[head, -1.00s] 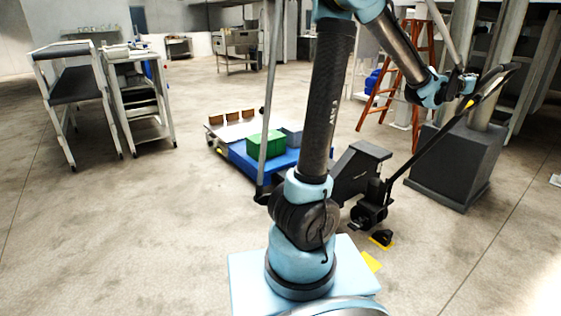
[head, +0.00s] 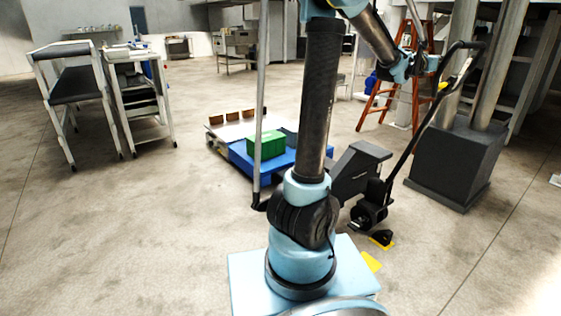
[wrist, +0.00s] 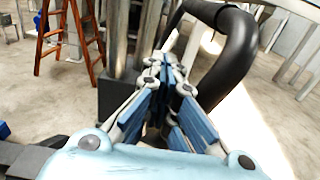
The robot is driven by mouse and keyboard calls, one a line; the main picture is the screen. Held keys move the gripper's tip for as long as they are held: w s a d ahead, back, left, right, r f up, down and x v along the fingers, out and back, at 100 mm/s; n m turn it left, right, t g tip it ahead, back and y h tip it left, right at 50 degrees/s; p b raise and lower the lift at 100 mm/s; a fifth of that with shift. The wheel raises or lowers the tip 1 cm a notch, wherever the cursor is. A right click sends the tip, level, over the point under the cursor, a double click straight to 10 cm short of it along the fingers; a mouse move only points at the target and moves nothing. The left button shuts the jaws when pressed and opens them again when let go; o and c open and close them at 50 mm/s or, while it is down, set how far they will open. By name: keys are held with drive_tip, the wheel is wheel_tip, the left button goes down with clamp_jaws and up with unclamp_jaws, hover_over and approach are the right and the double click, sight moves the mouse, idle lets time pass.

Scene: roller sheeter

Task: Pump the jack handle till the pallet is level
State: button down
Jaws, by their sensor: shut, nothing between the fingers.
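The black jack handle (head: 413,140) rises from the pallet jack (head: 358,172) and leans up to the right, ending in a loop. My gripper (head: 434,62) is up beside the loop, at its left. In the wrist view the blue-padded fingers (wrist: 165,75) are shut with nothing seen between them. The handle's thick black bar (wrist: 238,60) curves close by on their right; whether they touch it I cannot tell. The blue pallet (head: 243,163) sits low at the jack's far end, carrying a green crate (head: 267,145). My arm partly hides it, so its tilt is unclear.
A dark column base (head: 457,165) stands right of the handle, and an orange ladder (head: 375,98) behind it. Carts (head: 72,85) stand at the left. The floor between is clear.

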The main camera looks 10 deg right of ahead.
drive_tip(key=w+a+r, duration=0.1)
drive_tip(key=w+a, duration=0.3)
drive_tip(key=w, duration=0.7)
drive_tip(key=w+a+r, duration=0.1)
drive_tip(key=w+a, duration=0.4)
drive_tip(key=w, duration=0.5)
drive_tip(key=shift+w+r, duration=0.2)
drive_tip(key=shift+w, duration=0.15)
drive_tip(key=s, duration=0.1)
drive_tip(key=s+d, duration=0.1)
drive_tip(key=s, duration=0.1)
drive_tip(key=s+d, duration=0.1)
drive_tip(key=s, duration=0.1)
drive_tip(key=shift+s+d+r, duration=0.1)
drive_tip(key=shift+s, duration=0.1)
drive_tip(key=shift+s+d+f, duration=0.1)
drive_tip(key=shift+s+d, duration=0.3)
drive_tip(key=shift+s, duration=0.5)
drive_tip(key=shift+s+d+f, duration=0.1)
drive_tip(key=shift+s+d, duration=0.25)
drive_tip(key=shift+s, duration=0.55)
drive_tip(key=shift+s+d, duration=0.4)
drive_tip(key=shift+s, duration=0.5)
